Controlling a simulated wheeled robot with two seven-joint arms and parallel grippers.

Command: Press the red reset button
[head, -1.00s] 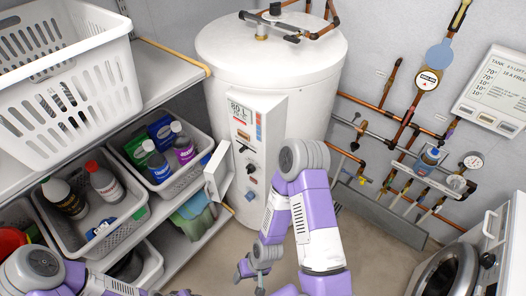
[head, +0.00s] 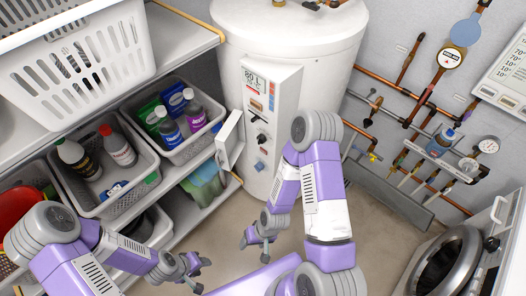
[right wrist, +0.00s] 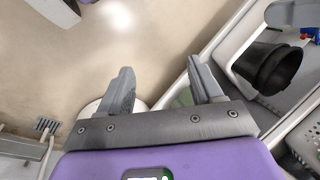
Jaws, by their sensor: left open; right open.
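The white water tank (head: 312,75) stands at the back with a control panel (head: 285,85) on its front. The panel carries a display, coloured labels, a dark knob (head: 262,139) and a small blue part (head: 259,166). A red reset button is too small to make out for certain. A white flap (head: 228,140) stands open left of the panel. My right gripper (head: 254,251) is open and empty, low in front of the tank; its two spread fingers show in the right wrist view (right wrist: 163,88). My left gripper (head: 197,275) is open and empty, lower left.
Shelves on the left hold grey bins (head: 152,178) of bottles and a white laundry basket (head: 75,65). Copper pipes and gauges (head: 488,146) line the right wall. A washer (head: 445,262) stands at lower right. The right wrist view shows a black bucket (right wrist: 272,66).

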